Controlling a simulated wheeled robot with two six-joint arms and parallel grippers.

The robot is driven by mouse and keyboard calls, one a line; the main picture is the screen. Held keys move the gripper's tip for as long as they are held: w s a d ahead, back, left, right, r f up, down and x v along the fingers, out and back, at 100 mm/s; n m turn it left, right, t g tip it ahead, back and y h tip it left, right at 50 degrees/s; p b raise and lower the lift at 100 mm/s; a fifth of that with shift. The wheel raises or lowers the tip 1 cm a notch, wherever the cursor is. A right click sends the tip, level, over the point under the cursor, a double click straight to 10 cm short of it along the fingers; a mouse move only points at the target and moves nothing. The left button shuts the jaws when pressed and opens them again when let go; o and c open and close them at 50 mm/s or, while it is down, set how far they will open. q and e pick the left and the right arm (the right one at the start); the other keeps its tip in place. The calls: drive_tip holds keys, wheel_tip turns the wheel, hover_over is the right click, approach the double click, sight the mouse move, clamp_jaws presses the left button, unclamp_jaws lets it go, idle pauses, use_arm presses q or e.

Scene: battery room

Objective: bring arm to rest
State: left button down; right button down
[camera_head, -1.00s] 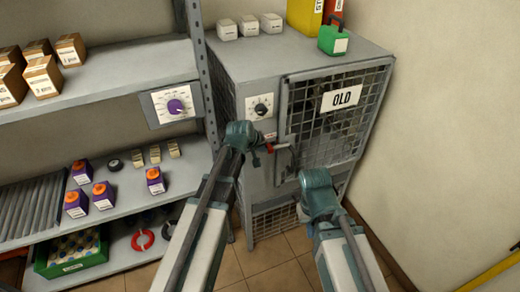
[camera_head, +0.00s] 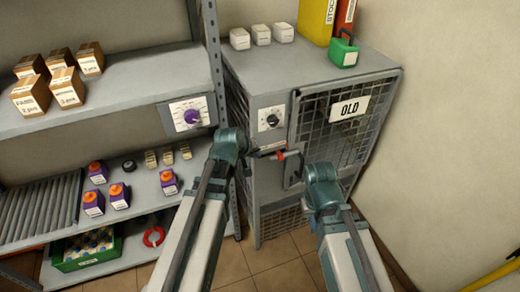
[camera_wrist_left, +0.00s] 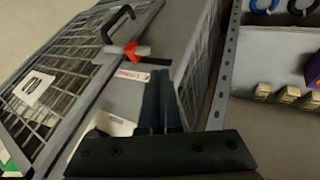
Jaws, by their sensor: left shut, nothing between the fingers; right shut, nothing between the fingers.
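My left arm reaches up the middle of the head view, its teal joint in front of the grey cabinet (camera_head: 267,180). In the left wrist view my left gripper (camera_wrist_left: 160,75) has its dark fingers together and empty, in front of the cabinet side.
A shelf (camera_head: 120,97) at left holds cardboard boxes, purple-and-orange packs and a green crate (camera_head: 85,262). A dial panel (camera_head: 190,115) is on its edge. White blocks, a green can (camera_head: 344,50) and tall containers stand on the cabinet. Wall at right.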

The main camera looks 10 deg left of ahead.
use_arm(q)
drive_tip(key=shift+s+a+r, duration=0.1)
drive_tip(key=shift+s+r, duration=0.35)
drive_tip(key=shift+r, duration=0.1)
drive_tip(key=s+d+f+m+g+y, duration=0.1)
drive_tip(key=s+d+f+m+g, duration=0.1)
drive_tip(key=s, duration=0.7)
drive_tip(key=s+d+f+m+g+y, duration=0.2)
drive_tip(key=s+d+m+g, duration=0.3)
drive_tip(key=s+d+m, duration=0.2)
drive_tip(key=s+d, duration=0.2)
drive_tip(key=s, duration=0.1)
drive_tip(key=shift+s+f+y, duration=0.15)
drive_tip(key=shift+s+y, duration=0.15)
